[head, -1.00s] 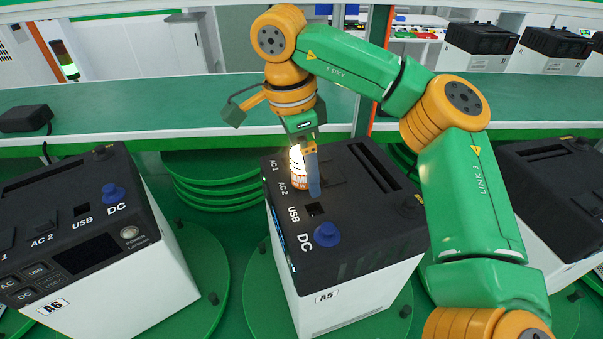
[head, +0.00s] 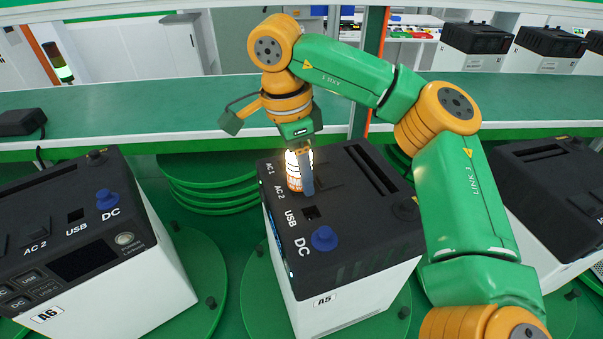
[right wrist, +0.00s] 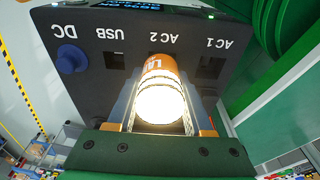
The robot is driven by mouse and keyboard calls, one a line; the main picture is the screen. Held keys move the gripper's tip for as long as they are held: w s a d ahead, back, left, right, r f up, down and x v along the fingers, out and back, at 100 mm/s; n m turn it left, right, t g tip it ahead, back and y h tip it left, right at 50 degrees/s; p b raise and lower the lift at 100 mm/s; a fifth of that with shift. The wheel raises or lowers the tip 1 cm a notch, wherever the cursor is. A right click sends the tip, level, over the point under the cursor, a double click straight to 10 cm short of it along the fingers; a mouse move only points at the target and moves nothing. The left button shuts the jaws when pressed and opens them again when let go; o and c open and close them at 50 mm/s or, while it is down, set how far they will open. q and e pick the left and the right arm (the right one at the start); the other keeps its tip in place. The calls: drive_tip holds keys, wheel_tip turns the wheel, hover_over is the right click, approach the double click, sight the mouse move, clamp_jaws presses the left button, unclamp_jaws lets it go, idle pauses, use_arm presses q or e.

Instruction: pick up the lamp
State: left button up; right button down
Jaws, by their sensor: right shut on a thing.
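The lamp (head: 293,172) has an orange base and a glowing white top. It is at the AC 2 position on top of the black and white unit marked A5 (head: 345,290). My right gripper (head: 300,170) points down at the lamp, and its fingers stand on either side of it. In the right wrist view the lamp (right wrist: 160,100) sits between the two fingers of the right gripper (right wrist: 160,115), which are shut on it. The lamp's base meets the AC 2 socket area; whether it is still plugged in cannot be told. My left gripper is not in view.
A blue DC plug (head: 324,238) stands on the A5 unit near the lamp. Unit A6 (head: 150,270) is at the left and another unit (head: 550,195) at the right, on green turntables. A green shelf (head: 170,110) runs behind, with a black box (head: 22,122) on it.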

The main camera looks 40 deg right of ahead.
drive_tip(key=shift+w+r, duration=0.2)
drive_tip(key=shift+r, duration=1)
drive_tip(key=s+a+r, duration=0.3)
drive_tip(key=a+r, duration=0.2)
drive_tip(key=a, duration=0.1)
drive_tip(key=s+a+r, duration=0.2)
drive_tip(key=a+r, duration=0.3)
drive_tip(key=a, duration=0.2)
drive_tip(key=shift+s, duration=0.4)
